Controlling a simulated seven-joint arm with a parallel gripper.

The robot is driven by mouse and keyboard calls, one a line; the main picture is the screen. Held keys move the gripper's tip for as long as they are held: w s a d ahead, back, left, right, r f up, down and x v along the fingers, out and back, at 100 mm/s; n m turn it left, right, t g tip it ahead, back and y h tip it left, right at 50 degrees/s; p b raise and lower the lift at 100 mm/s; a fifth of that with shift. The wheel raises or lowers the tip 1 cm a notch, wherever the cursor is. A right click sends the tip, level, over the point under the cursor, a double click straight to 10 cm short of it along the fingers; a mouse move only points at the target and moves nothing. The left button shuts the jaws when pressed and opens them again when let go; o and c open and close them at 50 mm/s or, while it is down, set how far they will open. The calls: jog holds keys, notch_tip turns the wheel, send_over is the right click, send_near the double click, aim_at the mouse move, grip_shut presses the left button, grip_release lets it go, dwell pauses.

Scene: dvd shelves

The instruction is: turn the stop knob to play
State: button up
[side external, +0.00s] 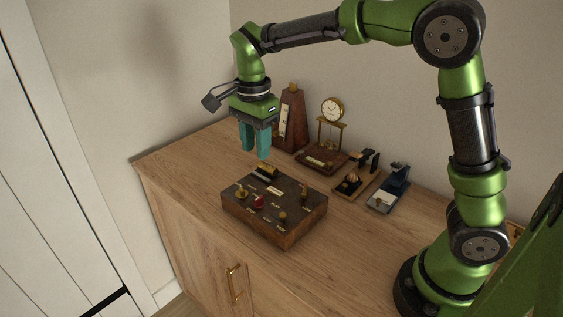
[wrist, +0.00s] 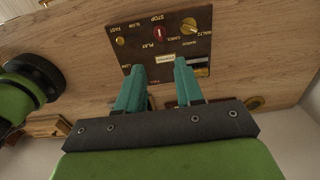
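The dark-topped wooden control box (side external: 246,216) sits on the cabinet top. It also shows in the wrist view (wrist: 128,52). Its red knob (side external: 258,202) is near the middle of the panel; in the wrist view the red knob (wrist: 160,34) lies between the printed words STOP and PLAY. A pale mark runs along the knob, but I cannot tell which end points. My gripper (side external: 256,152) points down above the back edge of the box, with its teal fingers apart and nothing between them. In the wrist view the fingertips (wrist: 159,67) lie beyond the knob on the PLAY side.
Brass knobs (side external: 241,193) (side external: 283,216) and a brass lever (side external: 304,190) share the panel. Behind stand a metronome (side external: 290,117), a small clock (side external: 332,110) and two small devices (side external: 355,180) (side external: 390,190). The cabinet top is clear left of the box.

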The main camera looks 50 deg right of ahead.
aim_at(259, 197)
notch_tip(259, 197, down, 14)
dwell(0.4)
grip_shut()
